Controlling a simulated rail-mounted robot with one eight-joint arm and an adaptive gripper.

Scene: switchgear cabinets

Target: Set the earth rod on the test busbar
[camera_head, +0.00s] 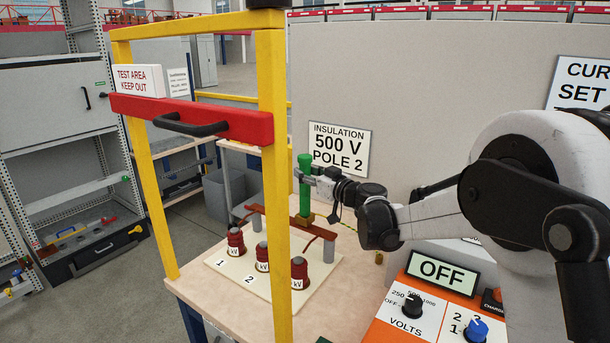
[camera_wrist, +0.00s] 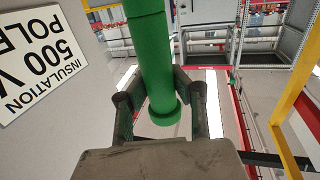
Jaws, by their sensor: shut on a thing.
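The green earth rod (camera_head: 305,195) stands upright in my gripper (camera_head: 308,175), above the test bench. My gripper is shut on it, and in the wrist view the green rod (camera_wrist: 155,60) runs between the two fingers (camera_wrist: 160,105). The test busbar (camera_head: 264,212) is a red-brown bar on grey posts behind the red insulators. The rod's lower end, with a brass-coloured part (camera_head: 306,217), is at the busbar. I cannot tell whether it touches or sits on the bar.
Three red insulators (camera_head: 262,257) stand on a pale board in front of the busbar. A yellow frame (camera_head: 272,150) with a red crossbar (camera_head: 190,117) rises at the bench's left. An orange tester (camera_head: 420,300) showing OFF is at the front right. A grey panel stands behind.

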